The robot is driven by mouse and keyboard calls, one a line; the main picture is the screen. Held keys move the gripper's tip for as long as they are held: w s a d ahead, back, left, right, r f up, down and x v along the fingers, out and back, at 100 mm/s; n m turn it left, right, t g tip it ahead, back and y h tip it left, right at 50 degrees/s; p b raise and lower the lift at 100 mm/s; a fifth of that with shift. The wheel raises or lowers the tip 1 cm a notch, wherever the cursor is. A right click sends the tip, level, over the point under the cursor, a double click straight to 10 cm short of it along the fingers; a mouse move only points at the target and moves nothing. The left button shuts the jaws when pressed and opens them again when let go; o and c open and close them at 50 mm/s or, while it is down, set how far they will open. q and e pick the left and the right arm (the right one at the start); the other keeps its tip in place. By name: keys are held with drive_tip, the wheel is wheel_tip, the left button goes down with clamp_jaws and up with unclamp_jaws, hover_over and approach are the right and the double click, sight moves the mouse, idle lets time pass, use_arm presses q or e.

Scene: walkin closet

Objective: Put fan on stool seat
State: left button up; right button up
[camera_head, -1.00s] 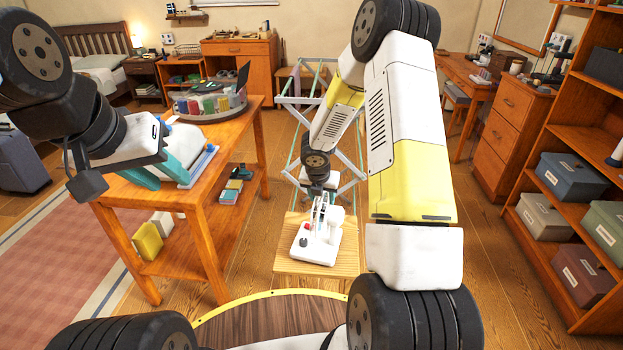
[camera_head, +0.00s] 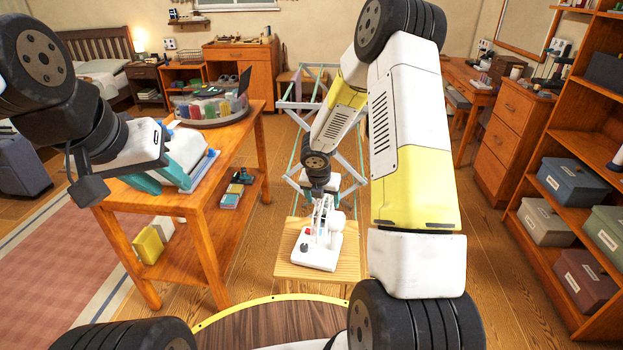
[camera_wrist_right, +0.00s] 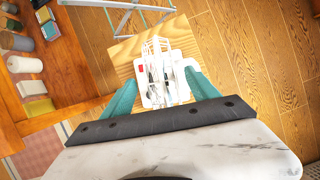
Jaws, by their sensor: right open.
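The white fan (camera_head: 318,252), with a red button on its base, stands on the light wooden stool seat (camera_head: 290,272). Its wire cage and base also show in the right wrist view (camera_wrist_right: 160,70), with the stool seat (camera_wrist_right: 122,50) under it. My right gripper (camera_head: 322,200) is above and behind the fan in the head view. In the wrist view its teal fingers (camera_wrist_right: 160,78) are spread, one on each side of the fan; I cannot tell whether they touch it. My left gripper (camera_head: 150,180) is over the table at left; its jaw gap is unclear.
The wooden table (camera_head: 240,130) left of the stool bears a round tray (camera_head: 212,118) of colourful items. A metal drying rack (camera_head: 295,103) stands behind the stool. A shelf with storage boxes (camera_head: 565,180) is at right. Floor is clear between stool and shelf.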

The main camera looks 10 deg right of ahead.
drive_tip(key=s+r+m, duration=0.4)
drive_tip(key=s+r, duration=0.1)
drive_tip(key=r, duration=0.5)
drive_tip(key=s+r+m, duration=0.4)
drive_tip(key=s+r, duration=0.1)
drive_tip(key=r, duration=0.5)
drive_tip(key=s+a+r+m+t+y, duration=0.1)
drive_tip(key=s+a+r+m+y, duration=0.1)
drive_tip(key=s+r+m, duration=0.4)
drive_tip(key=s+a+r+m+t+y, duration=0.1)
drive_tip(key=s+r+m, duration=0.5)
drive_tip(key=s+m, duration=0.7)
drive_tip(key=m+y, duration=0.1)
drive_tip(key=m, duration=0.2)
drive_tip(key=shift+s+a, duration=0.35)
drive_tip(key=shift+s, duration=0.05)
drive_tip(key=shift+c, duration=0.4)
